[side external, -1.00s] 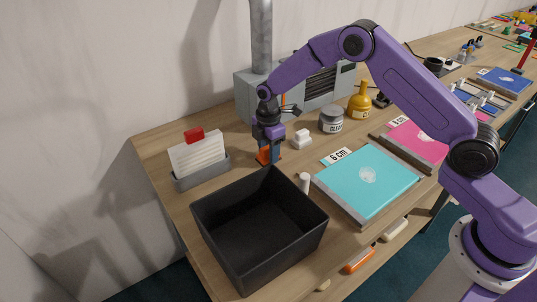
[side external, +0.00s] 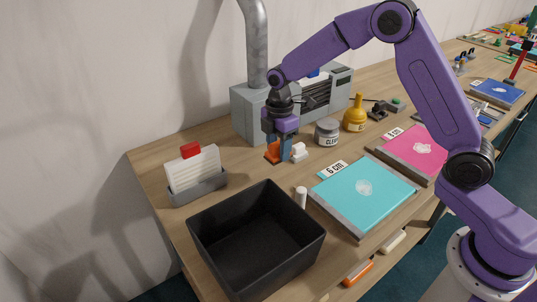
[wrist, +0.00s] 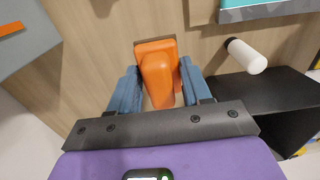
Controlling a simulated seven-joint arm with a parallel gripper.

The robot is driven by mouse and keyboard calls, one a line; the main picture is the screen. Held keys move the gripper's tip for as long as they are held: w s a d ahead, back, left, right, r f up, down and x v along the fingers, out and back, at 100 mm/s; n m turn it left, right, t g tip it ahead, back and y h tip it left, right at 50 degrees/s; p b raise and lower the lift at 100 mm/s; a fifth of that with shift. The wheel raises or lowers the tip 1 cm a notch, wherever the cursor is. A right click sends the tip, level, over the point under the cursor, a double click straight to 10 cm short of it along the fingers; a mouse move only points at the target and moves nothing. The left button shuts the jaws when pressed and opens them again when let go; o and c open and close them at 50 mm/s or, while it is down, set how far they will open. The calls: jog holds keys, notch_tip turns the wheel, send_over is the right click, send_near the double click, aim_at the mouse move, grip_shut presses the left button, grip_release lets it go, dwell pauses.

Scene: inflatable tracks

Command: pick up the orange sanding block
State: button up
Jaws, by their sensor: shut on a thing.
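The orange sanding block (side external: 271,152) is between the blue fingers of my gripper (side external: 279,153) in the side external view. In the wrist view, the block (wrist: 155,48) shows a wide flat part and a raised handle-like part, with a finger of my gripper (wrist: 158,78) on each side. My gripper is shut on it, pointing down. The block is at or just above the wooden table (side external: 232,148); I cannot tell whether it touches. A finger hides part of the block in the side view.
A black open bin (side external: 305,222) stands in front. A white piece (side external: 299,152) is close right of my gripper; a grey jar (side external: 327,132) and yellow bottle (side external: 355,114) are beyond. A card holder (side external: 198,187) is left, a grey machine (side external: 250,113) behind. A white cylinder (side external: 301,197) stands by the bin.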

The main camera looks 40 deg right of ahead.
jog(key=s+d+r, duration=0.1)
jog(key=s+r, duration=0.3)
jog(key=s, duration=0.4)
jog(key=shift+s+d, duration=0.4)
